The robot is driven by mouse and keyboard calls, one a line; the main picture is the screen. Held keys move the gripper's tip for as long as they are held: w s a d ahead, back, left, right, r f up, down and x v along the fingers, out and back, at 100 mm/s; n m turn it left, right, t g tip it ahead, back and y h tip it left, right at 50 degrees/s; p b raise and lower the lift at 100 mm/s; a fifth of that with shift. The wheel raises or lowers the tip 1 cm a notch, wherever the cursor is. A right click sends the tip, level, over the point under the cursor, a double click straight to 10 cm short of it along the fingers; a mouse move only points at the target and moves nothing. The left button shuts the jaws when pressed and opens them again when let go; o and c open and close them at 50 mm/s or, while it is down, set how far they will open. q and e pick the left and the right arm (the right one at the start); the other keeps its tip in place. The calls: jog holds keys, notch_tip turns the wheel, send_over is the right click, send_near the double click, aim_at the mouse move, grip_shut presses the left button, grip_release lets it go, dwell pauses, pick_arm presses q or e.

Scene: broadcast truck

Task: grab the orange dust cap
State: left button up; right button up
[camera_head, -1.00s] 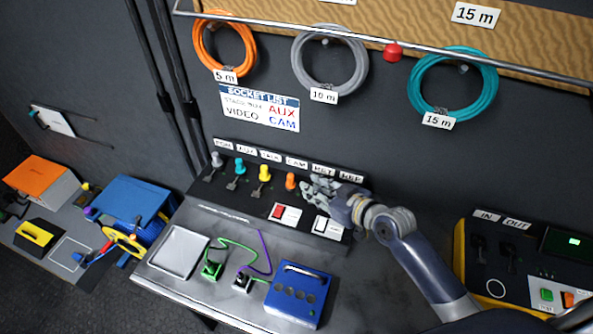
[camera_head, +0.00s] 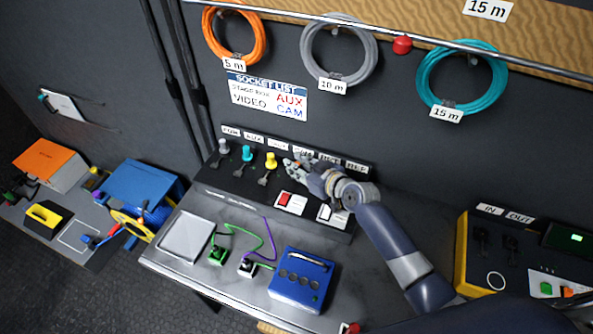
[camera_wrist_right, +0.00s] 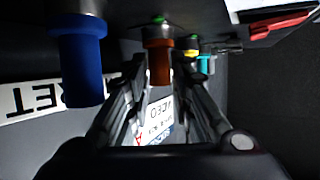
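The orange dust cap (camera_wrist_right: 160,62) hangs in the middle of the right wrist view, between the two fingers of my right gripper (camera_wrist_right: 160,78). Narrow gaps seem to show beside the cap, so the fingers look open around it. In the head view my right gripper (camera_head: 299,168) is at the socket panel and hides most of the cap. The yellow cap (camera_head: 270,160), teal cap (camera_head: 247,153) and grey cap (camera_head: 223,147) stand in a row to its left. A blue cap (camera_wrist_right: 80,60) is beside the gripper in the wrist view. My left gripper is not in view.
Below the panel, a steel bench holds a grey tray (camera_head: 163,240), cabled plugs and a blue box (camera_head: 301,303). A red switch (camera_head: 285,199) is just below my right gripper. Coiled cables hang on the wall above. A yellow-edged unit (camera_head: 460,258) stands at right.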

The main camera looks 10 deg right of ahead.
jog(key=shift+w+a+f, duration=0.15)
jog(key=shift+w, duration=0.15)
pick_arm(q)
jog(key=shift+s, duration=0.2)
pick_arm(e)
grip_shut()
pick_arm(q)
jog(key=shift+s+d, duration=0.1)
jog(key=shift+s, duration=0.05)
